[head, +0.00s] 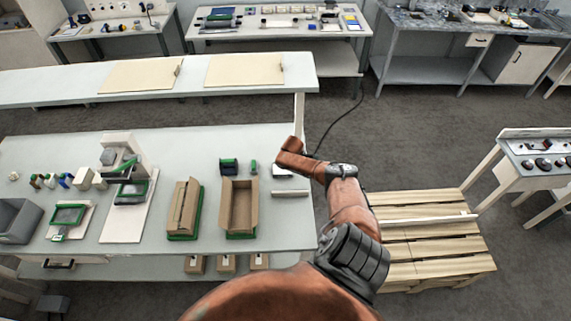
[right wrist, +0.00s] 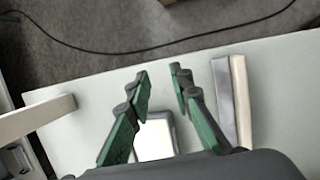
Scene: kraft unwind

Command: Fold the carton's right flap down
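An open brown carton (head: 239,207) stands on a green-edged base on the table in the head view, its inside visible from above. A second brown carton (head: 186,208) stands left of it on a similar green base, with panels leaning together over its top. I cannot tell which one the task means. My right gripper (right wrist: 161,74) is open and empty in the right wrist view, its green-padded fingers apart over the table. In the head view my right arm reaches beyond and right of the cartons, and its fingers are hidden. No carton shows in the right wrist view. My left gripper is not in view.
A pale bar (head: 290,193) lies right of the open carton. A green-black holder (head: 229,166) stands behind it. A small pale-topped device (right wrist: 156,138) lies beneath my right fingers. A wooden pallet (head: 425,240) is on the floor at right, and a cable (right wrist: 150,50) runs past the table edge.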

